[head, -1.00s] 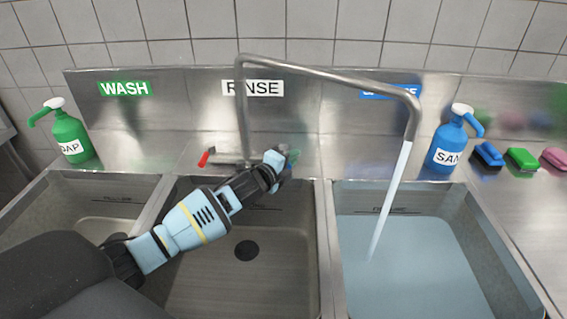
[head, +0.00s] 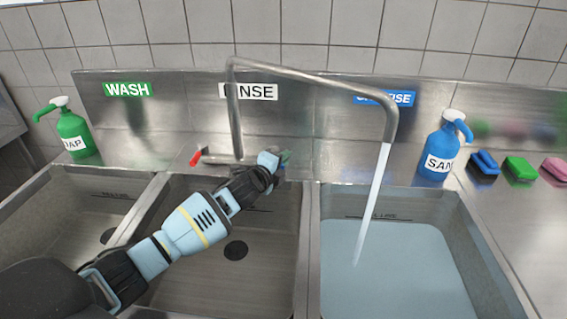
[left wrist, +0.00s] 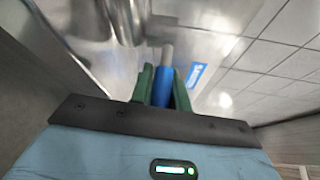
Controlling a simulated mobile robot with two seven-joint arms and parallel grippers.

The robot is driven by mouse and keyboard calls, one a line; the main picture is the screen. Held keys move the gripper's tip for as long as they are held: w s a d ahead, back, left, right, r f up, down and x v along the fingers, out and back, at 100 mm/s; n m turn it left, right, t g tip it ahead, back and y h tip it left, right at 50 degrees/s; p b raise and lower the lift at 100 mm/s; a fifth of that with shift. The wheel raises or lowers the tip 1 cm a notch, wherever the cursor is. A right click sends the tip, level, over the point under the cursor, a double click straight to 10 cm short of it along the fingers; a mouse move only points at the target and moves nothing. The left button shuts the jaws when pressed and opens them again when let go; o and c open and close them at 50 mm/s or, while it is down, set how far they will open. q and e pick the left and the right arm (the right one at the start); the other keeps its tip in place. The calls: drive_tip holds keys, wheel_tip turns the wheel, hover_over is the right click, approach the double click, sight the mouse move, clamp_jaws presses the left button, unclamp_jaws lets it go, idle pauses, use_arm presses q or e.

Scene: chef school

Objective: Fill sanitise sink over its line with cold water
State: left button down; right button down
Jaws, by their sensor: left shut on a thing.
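The sanitise sink (head: 477,236) is the right basin in the head view. It holds clear bluish water (head: 400,275), whose surface lies close below the dark fill line (head: 385,217) on the back wall. The spout (head: 388,115) hangs over this basin and a water stream (head: 373,200) falls into it. My left gripper (head: 280,162) is at the tap behind the rinse sink. In the left wrist view its green fingers (left wrist: 163,85) are shut on the blue tap handle (left wrist: 162,87). My right gripper is out of view.
The red tap handle (head: 196,157) is left of my gripper. The rinse sink (head: 200,285) looks empty, with the wash sink (head: 60,220) left of it. A green soap bottle (head: 72,135) and blue sanitiser bottle (head: 438,155) stand behind the sinks. Sponges (head: 520,168) lie at right.

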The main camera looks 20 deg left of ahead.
use_arm(q)
drive_tip(key=shift+d, duration=0.1)
idle(0.4)
drive_tip(key=c, duration=1.3)
unclamp_jaws()
drive_tip(key=shift+c, duration=0.2)
drive_tip(key=s+r, duration=0.1)
drive_tip(key=s, duration=0.6)
drive_tip(key=shift+s+a+p, duration=0.3)
drive_tip(key=shift+a+p, duration=0.15)
